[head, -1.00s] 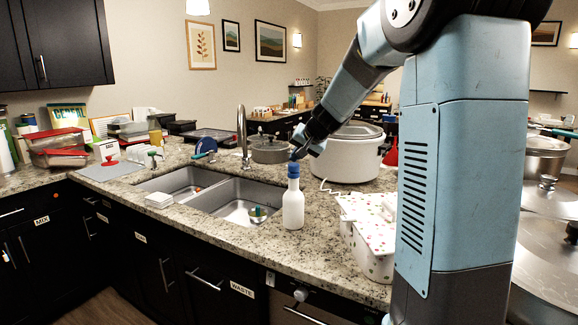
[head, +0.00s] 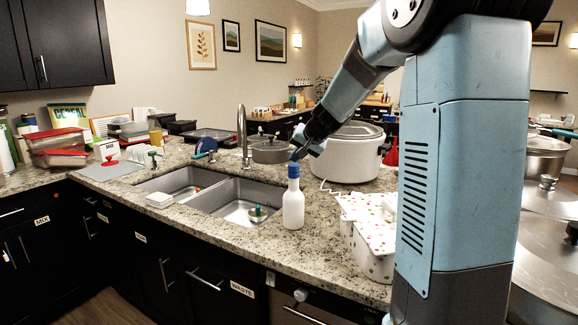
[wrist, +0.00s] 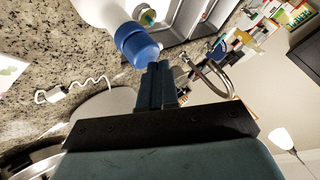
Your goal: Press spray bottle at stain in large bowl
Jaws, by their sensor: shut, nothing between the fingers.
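A white spray bottle (head: 293,207) with a blue cap stands upright on the granite counter, right of the sink. My gripper (head: 297,155) is just above the blue cap, with its fingers shut and empty. In the wrist view, the closed fingers (wrist: 158,75) point at the blue cap (wrist: 138,46), touching or very close to it; I cannot tell which. No thing that is clearly a large bowl, and no stain, can be made out. A small green-and-white item (head: 258,213) lies in the right sink basin.
A double sink (head: 240,188) with a tall faucet (head: 242,130) is left of the bottle. A white slow cooker (head: 345,160) stands behind my gripper, and a dotted box (head: 375,255) is at right. Some counter in front of the bottle is clear.

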